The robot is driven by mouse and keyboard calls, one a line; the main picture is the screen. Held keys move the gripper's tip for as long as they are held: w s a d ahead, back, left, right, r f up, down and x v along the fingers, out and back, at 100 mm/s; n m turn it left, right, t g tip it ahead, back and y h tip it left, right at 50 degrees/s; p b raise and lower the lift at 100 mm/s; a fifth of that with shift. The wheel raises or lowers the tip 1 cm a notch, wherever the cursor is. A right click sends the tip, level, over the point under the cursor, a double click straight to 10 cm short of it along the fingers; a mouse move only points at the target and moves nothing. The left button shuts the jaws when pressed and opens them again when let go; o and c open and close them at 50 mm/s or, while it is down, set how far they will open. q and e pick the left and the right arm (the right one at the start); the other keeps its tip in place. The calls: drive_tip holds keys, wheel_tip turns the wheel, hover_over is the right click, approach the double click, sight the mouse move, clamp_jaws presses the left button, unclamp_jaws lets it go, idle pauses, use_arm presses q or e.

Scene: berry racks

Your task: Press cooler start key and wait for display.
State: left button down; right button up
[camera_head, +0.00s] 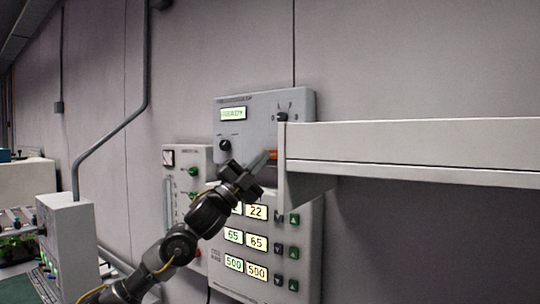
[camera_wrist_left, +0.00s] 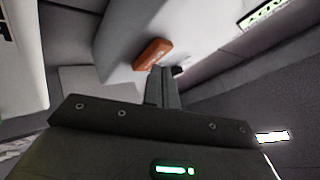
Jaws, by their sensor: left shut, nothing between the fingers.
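A grey control box (camera_head: 258,108) is on the wall, with a lit green display (camera_head: 233,114) whose small text I cannot read surely. An orange key (camera_head: 273,154) sits low on its front; it also shows in the left wrist view (camera_wrist_left: 152,53). My left gripper (camera_head: 266,161) is shut and empty, its tips close beside the orange key. In the left wrist view the shut fingers (camera_wrist_left: 160,72) point at the key's lower edge. I cannot tell whether they touch it. My right gripper is not in view.
A long pale beam (camera_head: 420,143) juts across the right, close to the control box. Below is a panel with lit number displays (camera_head: 256,243) and green and dark buttons (camera_head: 293,253). A smaller gauge box (camera_head: 184,160) is at left. A white box (camera_head: 68,235) stands lower left.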

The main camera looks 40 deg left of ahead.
use_arm(q)
drive_tip(key=shift+w+a, duration=0.1)
drive_tip(key=shift+w, duration=0.35)
idle(0.7)
drive_tip(key=shift+s, duration=0.15)
drive_tip(key=shift+s+b, duration=0.3)
drive_tip(key=shift+s, duration=0.45)
drive_tip(key=shift+s+d+b, duration=0.2)
drive_tip(key=shift+s+b, duration=0.55)
drive_tip(key=shift+s, duration=0.5)
drive_tip(key=shift+s+d+b, duration=0.2)
drive_tip(key=shift+s+b, duration=0.55)
drive_tip(key=shift+s, duration=0.5)
